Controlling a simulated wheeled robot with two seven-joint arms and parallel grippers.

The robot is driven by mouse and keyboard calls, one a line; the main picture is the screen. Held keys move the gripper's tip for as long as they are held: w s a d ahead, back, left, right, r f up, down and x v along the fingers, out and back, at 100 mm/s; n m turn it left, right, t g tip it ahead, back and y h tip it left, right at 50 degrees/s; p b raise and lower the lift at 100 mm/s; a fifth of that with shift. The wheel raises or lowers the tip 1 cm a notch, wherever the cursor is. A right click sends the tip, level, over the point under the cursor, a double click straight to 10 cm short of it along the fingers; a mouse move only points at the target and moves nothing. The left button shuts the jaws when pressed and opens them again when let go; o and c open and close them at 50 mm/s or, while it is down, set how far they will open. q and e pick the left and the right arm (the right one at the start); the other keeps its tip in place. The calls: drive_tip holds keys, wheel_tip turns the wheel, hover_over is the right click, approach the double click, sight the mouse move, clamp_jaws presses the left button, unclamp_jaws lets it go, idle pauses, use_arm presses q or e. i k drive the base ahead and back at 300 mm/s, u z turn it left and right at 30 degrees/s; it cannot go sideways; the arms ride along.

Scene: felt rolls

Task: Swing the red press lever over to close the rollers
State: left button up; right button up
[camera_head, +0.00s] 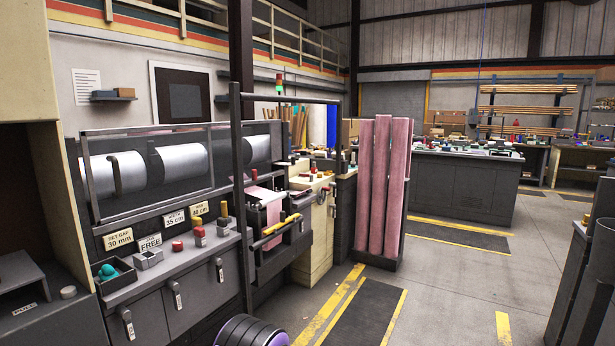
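The roller machine stands at the left, with shiny white rollers (182,163) behind a clear guard with a grey frame. A small red piece (254,176) shows further right, above pink felt (271,206) that hangs at the machine's end. I cannot tell which red part is the press lever, or whether the rollers are closed. Neither of my grippers is in view.
Signs (119,239) and a dark tray (114,273) with a teal item are on the machine front. A dark upright post (243,130) stands before it. Tall pink felt rolls (381,190) stand beyond. The floor (455,285) to the right is mostly clear.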

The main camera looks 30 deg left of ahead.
sight(310, 176)
drive_tip(key=u, duration=0.3)
drive_tip(key=i, duration=1.7)
drive_tip(key=u, duration=0.5)
drive_tip(key=i, duration=2.55)
drive_tip(key=z, duration=0.1)
